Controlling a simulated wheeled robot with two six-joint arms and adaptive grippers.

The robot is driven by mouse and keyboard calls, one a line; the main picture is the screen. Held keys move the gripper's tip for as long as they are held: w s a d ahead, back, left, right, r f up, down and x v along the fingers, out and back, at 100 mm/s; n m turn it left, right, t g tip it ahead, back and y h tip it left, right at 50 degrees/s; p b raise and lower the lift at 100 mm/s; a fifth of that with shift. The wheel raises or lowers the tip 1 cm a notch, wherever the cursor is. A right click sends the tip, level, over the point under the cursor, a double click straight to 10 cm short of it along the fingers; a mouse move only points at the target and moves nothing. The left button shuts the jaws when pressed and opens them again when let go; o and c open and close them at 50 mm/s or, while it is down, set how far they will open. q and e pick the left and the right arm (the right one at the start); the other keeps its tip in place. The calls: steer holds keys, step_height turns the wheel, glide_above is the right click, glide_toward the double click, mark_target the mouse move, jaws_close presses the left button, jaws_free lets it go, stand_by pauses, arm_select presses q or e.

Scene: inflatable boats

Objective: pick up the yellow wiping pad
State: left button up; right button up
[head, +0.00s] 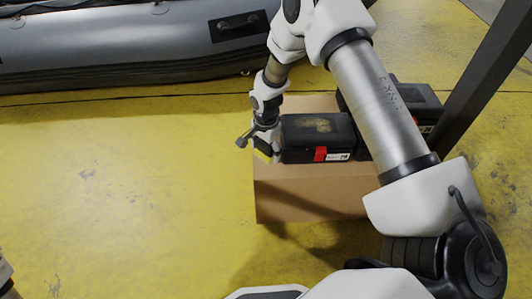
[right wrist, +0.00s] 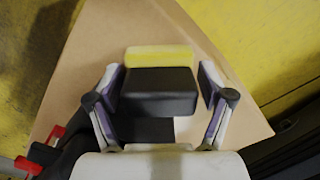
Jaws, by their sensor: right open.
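The yellow wiping pad (right wrist: 160,57) has a black block-like part on its near side in the right wrist view. It rests on a cardboard box, and a bit of its yellow shows in the head view (head: 264,155). My right gripper (right wrist: 160,85) is open, pointing down, with one finger on each side of the pad. A small gap shows at the right finger; whether the left finger touches is unclear. In the head view my right gripper (head: 260,142) is at the box's left end. My left gripper is not in view.
The cardboard box (head: 300,190) stands on a yellow floor (head: 120,190). A black case (head: 318,135) with a red latch lies on it, right beside the gripper, with another dark case behind my arm. A grey inflatable boat (head: 120,45) lies behind. A dark post (head: 485,80) stands at right.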

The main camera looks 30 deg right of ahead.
steer(key=shift+r, duration=0.15)
steer(key=shift+c, duration=0.3)
steer(key=c, duration=0.9)
steer(key=shift+o, duration=0.2)
steer(key=shift+r, duration=0.1)
step_height(320, 180, up, 18)
steer(key=p, duration=0.7)
steer(key=o, duration=0.5)
steer(key=shift+c, duration=0.2)
steer(key=c, duration=0.3)
steer(key=shift+c, duration=0.2)
